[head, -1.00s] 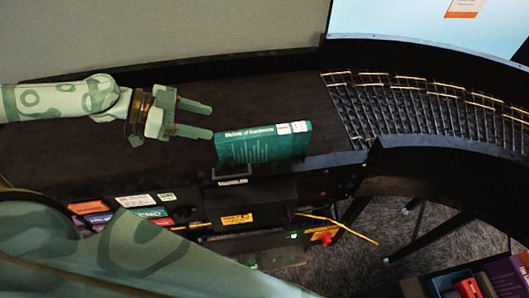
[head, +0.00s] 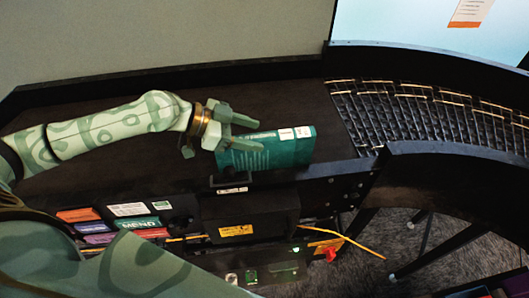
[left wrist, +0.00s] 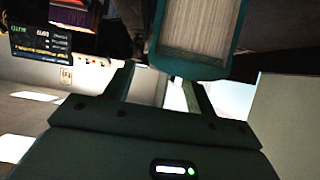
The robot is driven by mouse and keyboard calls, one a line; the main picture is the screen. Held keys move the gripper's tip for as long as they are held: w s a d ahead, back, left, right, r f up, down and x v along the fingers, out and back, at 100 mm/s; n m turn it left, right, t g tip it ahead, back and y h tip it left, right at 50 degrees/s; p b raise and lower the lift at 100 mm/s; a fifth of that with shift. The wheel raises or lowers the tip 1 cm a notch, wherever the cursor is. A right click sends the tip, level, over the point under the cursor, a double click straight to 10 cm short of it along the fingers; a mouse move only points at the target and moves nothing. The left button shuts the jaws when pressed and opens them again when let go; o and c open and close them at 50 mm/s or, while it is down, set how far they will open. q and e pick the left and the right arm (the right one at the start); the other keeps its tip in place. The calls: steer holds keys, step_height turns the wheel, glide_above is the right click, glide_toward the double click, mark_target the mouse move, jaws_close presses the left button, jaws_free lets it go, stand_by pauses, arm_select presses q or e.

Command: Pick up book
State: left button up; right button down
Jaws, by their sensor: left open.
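The book (head: 268,151) is green and stands on its long edge on the dark belt, near the front rim. My left gripper (head: 238,133) is open at the book's left end. One finger reaches along the far side of the book's top, and the other is near its left end, partly hidden. In the left wrist view the book (left wrist: 195,32) shows its pale page edges and green cover, just beyond the gripper (left wrist: 162,82). Whether the fingers touch the book I cannot tell. My right gripper is not in view.
The dark belt (head: 90,105) has free room on the left. A curved roller track (head: 430,115) with a black side wall begins right of the book. Below the front rim are a small black handle (head: 232,181), coloured labels (head: 100,226) and a yellow cable (head: 345,240).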

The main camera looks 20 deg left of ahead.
arm_select(q)
steer(key=x, duration=0.2)
steer(key=shift+w+d+f, duration=0.1)
steer(key=shift+w+d, duration=0.1)
steer(key=shift+w, duration=0.05)
steer(key=shift+s, duration=0.1)
steer(key=c, duration=0.5)
jaws_close()
stand_by(0.6)
